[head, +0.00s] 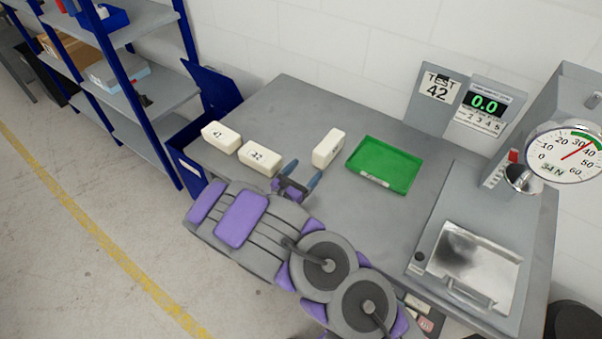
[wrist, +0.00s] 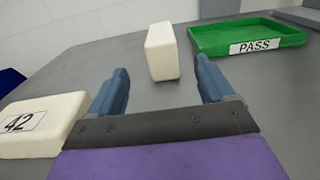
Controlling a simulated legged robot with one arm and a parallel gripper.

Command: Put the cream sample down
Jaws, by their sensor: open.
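Three cream samples are on the grey bench. One (head: 327,148) stands on a narrow side left of the green tray; in the wrist view this sample (wrist: 162,51) is beyond my fingertips, between them in the picture. A second sample (head: 259,158), marked 42, lies flat left of my gripper; it also shows at the left of the wrist view (wrist: 42,124). A third (head: 221,137), also marked 42, lies further left. My gripper (head: 301,177) is open with its two blue fingers apart and nothing between them.
The green tray (head: 384,165), labelled PASS in the wrist view (wrist: 249,37), is right of the standing sample. A metal press with a dial (head: 566,152) and a steel plate is at right. A TEST 42 sign (head: 439,88) stands behind. Blue bin (head: 186,153) borders the bench's left end.

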